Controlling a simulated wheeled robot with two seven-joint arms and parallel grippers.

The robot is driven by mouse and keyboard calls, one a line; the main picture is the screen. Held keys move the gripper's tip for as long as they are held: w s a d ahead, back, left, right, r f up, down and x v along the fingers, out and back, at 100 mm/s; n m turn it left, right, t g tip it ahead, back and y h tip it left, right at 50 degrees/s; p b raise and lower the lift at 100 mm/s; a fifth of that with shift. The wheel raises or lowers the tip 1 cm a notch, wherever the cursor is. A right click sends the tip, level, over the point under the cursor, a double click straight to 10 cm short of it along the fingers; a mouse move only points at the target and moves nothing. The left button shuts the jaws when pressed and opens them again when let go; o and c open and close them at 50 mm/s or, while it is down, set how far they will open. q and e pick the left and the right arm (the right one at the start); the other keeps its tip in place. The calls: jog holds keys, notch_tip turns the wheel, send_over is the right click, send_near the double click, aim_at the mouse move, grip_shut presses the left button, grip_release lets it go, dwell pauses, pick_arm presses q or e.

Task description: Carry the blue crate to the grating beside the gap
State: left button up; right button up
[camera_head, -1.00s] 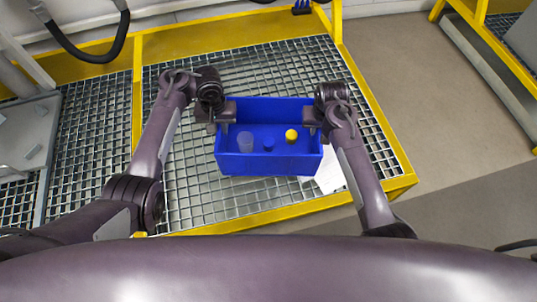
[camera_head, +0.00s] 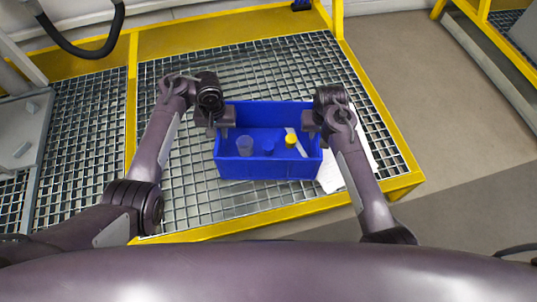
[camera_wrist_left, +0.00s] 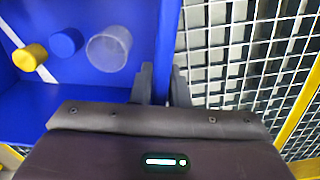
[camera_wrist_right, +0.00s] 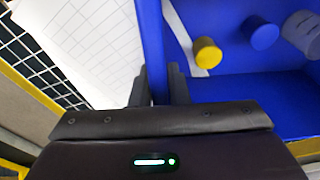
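The blue crate (camera_head: 268,167) is in front of me over the metal grating (camera_head: 190,190); whether it touches the grating I cannot tell. My left gripper (camera_head: 224,124) is shut on the crate's left wall, which stands between its fingers in the left wrist view (camera_wrist_left: 160,85). My right gripper (camera_head: 313,124) is shut on the right wall, as the right wrist view (camera_wrist_right: 158,85) shows. Inside the crate are a translucent cup (camera_head: 245,146), a blue cylinder (camera_head: 268,147) and a yellow round piece (camera_head: 291,140). A white strip crosses the crate floor. I cannot make out the gap.
A white sheet (camera_head: 358,165) lies right of the crate, partly behind my right arm. Yellow beams (camera_head: 270,216) edge the grating, and another yellow beam (camera_head: 131,110) divides it on the left. A grey plate (camera_head: 22,135) is at far left. Open floor (camera_head: 420,110) lies to the right.

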pick_arm(q)
jog(key=o, duration=0.3)
jog(key=shift+r, duration=0.15)
pick_arm(e)
jog(key=o, duration=0.3)
jog(key=shift+r, duration=0.1)
pick_arm(q)
jog(key=shift+o, duration=0.2)
pick_arm(e)
jog(key=shift+o, duration=0.2)
pick_arm(q)
jog(key=r, duration=0.4)
jog(key=shift+d+r, duration=0.15)
jog(key=shift+d, duration=0.05)
jog(key=shift+a+r, duration=0.15)
jog(key=shift+r, duration=1.35)
pick_arm(e)
jog(key=shift+r, duration=0.3)
jog(key=r, duration=0.4)
jog(key=s+r, duration=0.1)
jog(key=r, duration=0.1)
jog(key=shift+s+r, duration=0.1)
jog(key=shift+r, duration=0.3)
